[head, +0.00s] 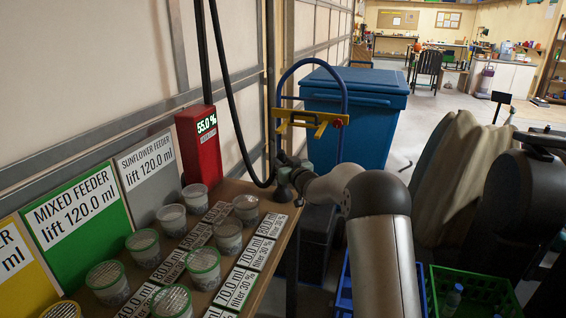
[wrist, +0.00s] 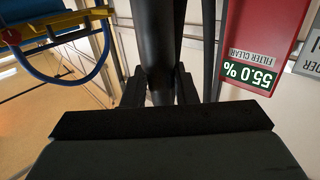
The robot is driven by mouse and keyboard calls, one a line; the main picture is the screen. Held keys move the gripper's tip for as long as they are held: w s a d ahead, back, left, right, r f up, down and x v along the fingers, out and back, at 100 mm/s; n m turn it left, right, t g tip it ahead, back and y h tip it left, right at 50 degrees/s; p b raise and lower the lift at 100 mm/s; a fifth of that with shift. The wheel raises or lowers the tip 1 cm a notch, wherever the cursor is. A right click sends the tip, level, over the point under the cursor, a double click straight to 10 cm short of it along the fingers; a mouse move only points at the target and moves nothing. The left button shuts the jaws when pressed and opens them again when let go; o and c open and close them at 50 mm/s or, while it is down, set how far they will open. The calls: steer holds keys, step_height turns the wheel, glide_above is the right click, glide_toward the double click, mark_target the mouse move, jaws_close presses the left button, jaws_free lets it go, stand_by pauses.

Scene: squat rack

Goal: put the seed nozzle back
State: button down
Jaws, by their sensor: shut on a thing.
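The seed nozzle (wrist: 160,80) is a black tube end. In the wrist view it stands between the two dark fingers of my gripper (wrist: 160,92), which is shut on it. In the head view my gripper (head: 284,174) is above the far right corner of the cup table, beside the wall post. A black hose (head: 235,135) hangs from above, loops down and rises toward my gripper. The nozzle's tip is hard to make out there. A yellow bracket (head: 312,118) with a blue hoop stands just behind and to the right of my gripper; it also shows in the wrist view (wrist: 50,27).
A red box (head: 200,145) reads 55.0 %. The table (head: 279,212) holds several lidded cups and labels, with feeder signs behind. A blue bin (head: 352,105) stands beyond the bracket. Pale sacks (head: 450,160) and a green crate (head: 470,293) are at the right.

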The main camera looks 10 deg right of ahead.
steer(key=shift+f+b, duration=0.15)
steer(key=shift+b, duration=0.15)
steer(key=c, duration=1.2)
jaws_free()
steer(key=shift+o, duration=0.2)
steer(key=shift+r+p, duration=0.25)
steer(key=shift+p, duration=0.05)
steer(key=b+v, duration=0.1)
steer(key=v, duration=1.1)
steer(key=s+a+f+m+g+h, duration=0.1)
steer(key=s+f+g, duration=0.2)
steer(key=s, duration=1.2)
steer(key=s+a+f+m+g+h, duration=0.1)
steer(key=s+f+g+h, duration=0.1)
steer(key=s+g, duration=0.6)
steer(key=s+a+f+m+g+h, duration=0.1)
steer(key=s+f+g, duration=0.4)
steer(key=s, duration=1.8)
steer(key=shift+a+g+h, duration=0.2)
steer(key=shift+g+h, duration=0.4)
steer(key=shift+g, duration=0.1)
